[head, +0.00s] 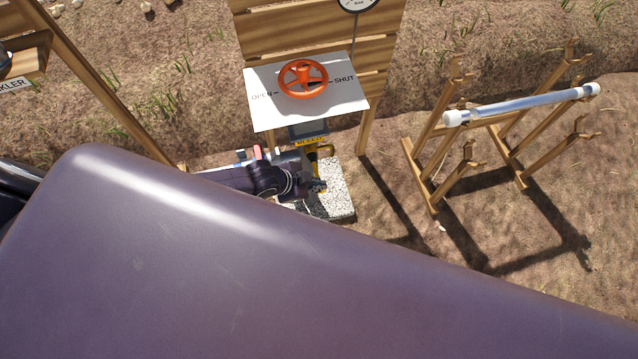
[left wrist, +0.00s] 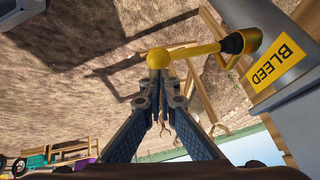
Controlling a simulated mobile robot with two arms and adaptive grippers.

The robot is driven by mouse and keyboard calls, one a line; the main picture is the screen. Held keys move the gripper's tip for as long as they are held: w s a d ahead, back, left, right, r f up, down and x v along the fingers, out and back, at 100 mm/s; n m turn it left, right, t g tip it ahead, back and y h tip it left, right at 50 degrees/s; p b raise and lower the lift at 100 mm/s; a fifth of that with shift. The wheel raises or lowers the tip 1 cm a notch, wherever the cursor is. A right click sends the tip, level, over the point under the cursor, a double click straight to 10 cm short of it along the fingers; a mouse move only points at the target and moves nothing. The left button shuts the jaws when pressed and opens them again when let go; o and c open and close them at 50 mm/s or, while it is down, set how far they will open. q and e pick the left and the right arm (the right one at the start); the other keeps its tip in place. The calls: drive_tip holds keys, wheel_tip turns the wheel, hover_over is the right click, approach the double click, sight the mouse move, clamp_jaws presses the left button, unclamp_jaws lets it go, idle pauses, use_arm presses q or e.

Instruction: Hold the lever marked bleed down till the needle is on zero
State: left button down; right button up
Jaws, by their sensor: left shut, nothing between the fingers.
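The bleed lever (left wrist: 205,50) is a yellow arm with a round knob at its end, on a dark pivot beside a yellow BLEED label (left wrist: 275,64). In the head view the label (head: 309,141) and part of the lever (head: 326,150) show below the white panel. My left gripper (left wrist: 161,84) is shut and empty, its tips right at the knob; I cannot tell if they touch. In the head view the gripper (head: 318,186) is small and partly hidden by my arm. The gauge (head: 357,4) is cut off at the top; its needle cannot be read. My right gripper is not in view.
An orange handwheel (head: 303,79) stands on a white OPEN/SHUT panel (head: 270,112) above the lever. A speckled stone block (head: 335,205) lies under it. A wooden rack (head: 432,185) with a metal pipe (head: 520,104) stands to the right. My own arm covers the lower picture.

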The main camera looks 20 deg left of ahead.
use_arm(q)
wheel_tip(320, 180, down, 7)
drive_tip(key=t+y+b, duration=0.1)
drive_tip(key=t+b, duration=0.1)
drive_tip(key=b, duration=0.1)
drive_tip(key=shift+s+d+m+b, duration=0.2)
drive_tip(key=shift+s+m+b, duration=0.2)
drive_tip(key=shift+s+a+f, duration=0.15)
drive_tip(key=shift+f, duration=0.15)
idle(1.6)
drive_tip(key=shift+y, duration=0.3)
idle(0.7)
